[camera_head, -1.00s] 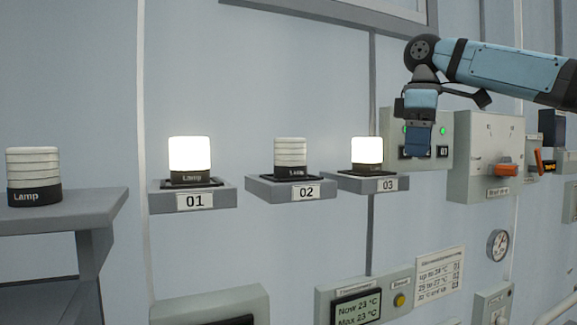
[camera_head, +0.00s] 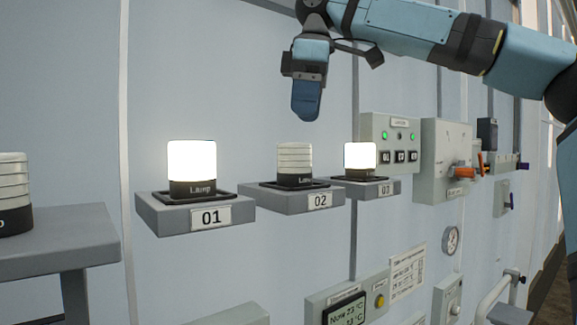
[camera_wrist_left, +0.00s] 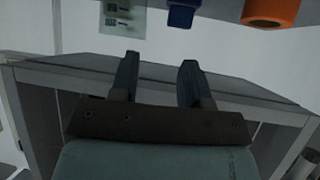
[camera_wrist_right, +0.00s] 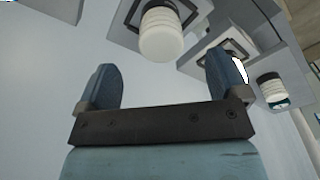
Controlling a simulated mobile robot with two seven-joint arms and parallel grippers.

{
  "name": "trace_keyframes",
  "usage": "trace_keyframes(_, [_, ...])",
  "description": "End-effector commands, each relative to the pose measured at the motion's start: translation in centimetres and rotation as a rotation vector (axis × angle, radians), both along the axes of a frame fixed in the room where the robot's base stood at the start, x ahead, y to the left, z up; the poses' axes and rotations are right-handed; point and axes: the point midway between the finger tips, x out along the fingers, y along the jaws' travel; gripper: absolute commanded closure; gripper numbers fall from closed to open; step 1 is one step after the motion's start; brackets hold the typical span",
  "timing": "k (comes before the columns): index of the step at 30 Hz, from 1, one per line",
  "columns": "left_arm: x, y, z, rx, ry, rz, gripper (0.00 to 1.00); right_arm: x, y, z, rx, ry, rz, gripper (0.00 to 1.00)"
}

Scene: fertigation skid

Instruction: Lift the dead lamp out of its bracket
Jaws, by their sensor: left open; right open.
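The unlit lamp (camera_head: 295,163), white and ribbed on a black base, stands upright in bracket 02 (camera_head: 278,198), between two glowing lamps. My right gripper (camera_head: 306,108) is above it in the head view, pointing down, empty and apart from it. In the right wrist view the open fingers (camera_wrist_right: 165,78) spread wide, and a white ribbed lamp (camera_wrist_right: 160,36), seemingly the same one, sits in its bracket beyond the gap between them. My left gripper (camera_wrist_left: 157,72) is open and empty in the left wrist view, over a grey surface; it is not in the head view.
Lit lamps stand in bracket 01 (camera_head: 150,215) and bracket 03 (camera_head: 376,188), on either side. Another unlit lamp (camera_head: 13,190) stands on the grey shelf (camera_head: 75,228) at left. Switch boxes (camera_head: 446,150) are on the wall at right.

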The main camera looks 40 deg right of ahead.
Motion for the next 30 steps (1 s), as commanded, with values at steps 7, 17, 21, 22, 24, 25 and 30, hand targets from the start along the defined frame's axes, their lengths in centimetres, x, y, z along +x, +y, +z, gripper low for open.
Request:
trace_keyframes(7, [-0.3,-0.3,0.0,-0.007,0.005,0.004,0.57,0.4,0.3,-4.0,0.0,0.001,0.0,0.08])
trace_keyframes(17, [0.2,0.0,1.0,-0.008,-0.001,0.009,0.57,1.4,1.1,-6.9,-0.002,0.002,0.0,0.08])
trace_keyframes(21, [0.6,0.0,0.9,-0.014,0.001,0.02,0.57,1.6,1.4,-8.9,0.0,0.002,-0.001,0.08])
trace_keyframes(22, [0.6,0.0,0.9,-0.017,0.001,0.023,0.57,1.7,1.4,-9.2,0.0,0.002,-0.002,0.08])
trace_keyframes(24, [0.7,-0.1,0.8,-0.021,0.005,0.029,0.57,1.7,1.4,-9.6,0.001,-0.001,-0.003,0.08])
trace_keyframes(25, [0.7,-0.1,0.7,-0.022,0.007,0.03,0.57,1.7,1.4,-9.6,0.001,-0.001,-0.003,0.08])
trace_keyframes(30, [0.5,-0.1,0.3,-0.023,0.014,0.031,0.57,1.7,1.4,-9.7,0.0,-0.001,-0.003,0.08])
